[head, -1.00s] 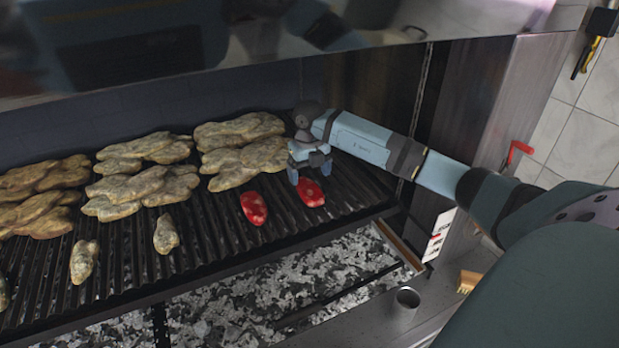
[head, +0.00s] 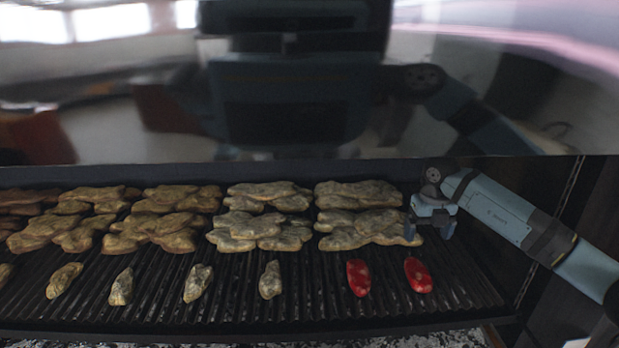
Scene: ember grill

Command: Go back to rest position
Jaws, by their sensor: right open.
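My right gripper (head: 431,229) is at the right of the head view, fingers pointing down, open and empty. It is above the grill grate (head: 330,309), beside the right end of the piled cooked meat. A red piece of meat (head: 418,275) lies on the grate just below it, apart from the fingers. A second red piece (head: 358,277) lies to the left of that one. My left gripper is not in view.
Several piles of browned meat (head: 262,231) line the back of the grate, with smaller single pieces (head: 198,283) in front. A shiny metal hood (head: 110,135) hangs low above. Grey embers (head: 440,339) show below the front edge.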

